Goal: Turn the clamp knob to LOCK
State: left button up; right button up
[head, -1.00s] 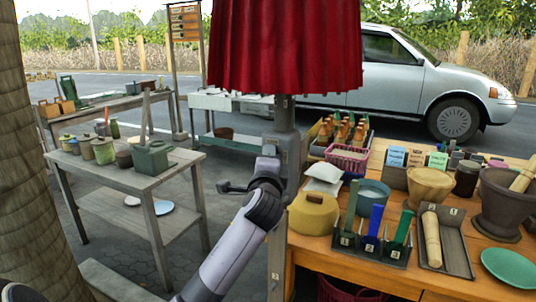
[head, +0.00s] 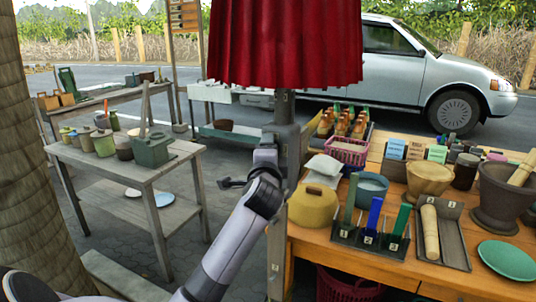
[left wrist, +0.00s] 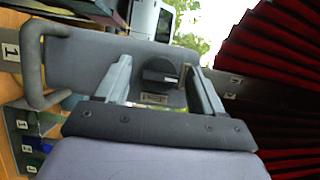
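A dark grey clamp housing (head: 283,140) sits on the pole under the red umbrella cloth, in the middle of the head view. My left gripper (head: 266,152) is up against its near side and hides part of it. In the left wrist view the clamp knob (left wrist: 160,70) is a dark round piece on the grey housing (left wrist: 85,62), with a small label plate (left wrist: 155,98) below it. The label is too small to read. My left gripper (left wrist: 160,76) is open there, one finger on each side of the knob, with gaps visible. My right gripper is not in view.
A wooden table (head: 350,262) with pots, tools and a pink basket (head: 346,151) stands close on the right. A grey wooden stand (head: 105,173) with jars is on the left. The red cloth (head: 285,45) hangs low above the gripper. A dark bar handle (left wrist: 30,62) juts beside the clamp.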

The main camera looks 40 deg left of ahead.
pick_arm(q)
jog(key=b+v, duration=0.1)
jog(key=v, duration=0.6)
dwell(0.4)
dwell(0.4)
jog(key=s+d+f+h, duration=0.1)
jog(key=d+f+h, duration=0.25)
jog(key=f, duration=0.45)
jog(key=s+d+f+n+h, duration=0.1)
jog(key=s+d+f+h, duration=0.15)
jog(key=d+f, duration=0.4)
jog(key=s+d+f+h, duration=0.1)
jog(key=d+f+h, duration=0.15)
jog(key=f, duration=0.75)
jog(key=s+d+f+n+g+h, duration=0.3)
jog(key=s+d+f+n+h, duration=0.2)
jog(key=s+f, duration=0.8)
jog(key=s+d+n, duration=0.1)
jog(key=s+d, duration=0.1)
jog(key=d, duration=0.1)
jog(key=shift+d+f+n, duration=0.3)
jog(key=shift+d, duration=0.05)
jog(key=c, duration=0.5)
jog(key=shift+s+a, duration=0.15)
